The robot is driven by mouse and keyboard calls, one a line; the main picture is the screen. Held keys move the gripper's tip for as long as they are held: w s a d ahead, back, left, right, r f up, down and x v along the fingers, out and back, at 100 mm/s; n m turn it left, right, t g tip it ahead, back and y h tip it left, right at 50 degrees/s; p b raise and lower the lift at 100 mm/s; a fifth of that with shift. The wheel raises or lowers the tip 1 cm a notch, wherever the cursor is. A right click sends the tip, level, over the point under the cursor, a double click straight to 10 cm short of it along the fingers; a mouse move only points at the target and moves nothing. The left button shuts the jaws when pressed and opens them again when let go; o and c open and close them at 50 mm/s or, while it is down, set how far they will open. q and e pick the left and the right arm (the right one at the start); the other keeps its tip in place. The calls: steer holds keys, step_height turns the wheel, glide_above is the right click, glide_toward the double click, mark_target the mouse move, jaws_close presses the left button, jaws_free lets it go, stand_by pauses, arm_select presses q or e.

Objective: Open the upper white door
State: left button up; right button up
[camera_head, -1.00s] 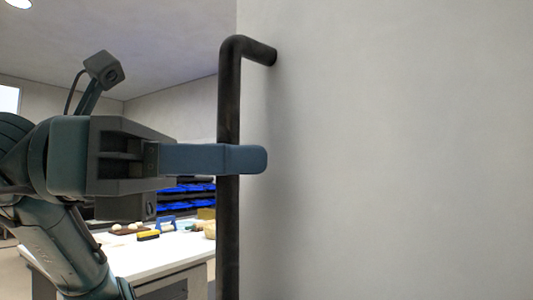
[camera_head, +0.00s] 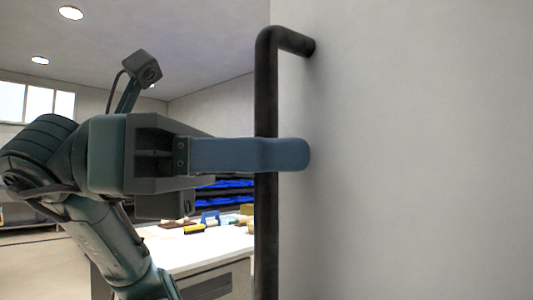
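The upper white door (camera_head: 420,150) fills the right side of the view as a flat pale panel. A long black bar handle (camera_head: 266,95) runs upright along its left edge and bends into the door at the top. My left gripper (camera_head: 290,154) comes in from the left at the handle, with a blue finger crossing in front of the bar. Only this one finger shows clearly; the other is hidden, so its grip on the bar cannot be made out. My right gripper is not in view.
Behind my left arm stands a white-topped table (camera_head: 195,250) with small items, among them a yellow-and-black one (camera_head: 194,229). Blue bins (camera_head: 222,183) sit on shelving beyond. Open floor shows at the far left.

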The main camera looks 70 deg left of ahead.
arm_select(q)
steer(key=shift+s, duration=0.1)
steer(key=v, duration=1.3)
steer(key=shift+b, duration=0.45)
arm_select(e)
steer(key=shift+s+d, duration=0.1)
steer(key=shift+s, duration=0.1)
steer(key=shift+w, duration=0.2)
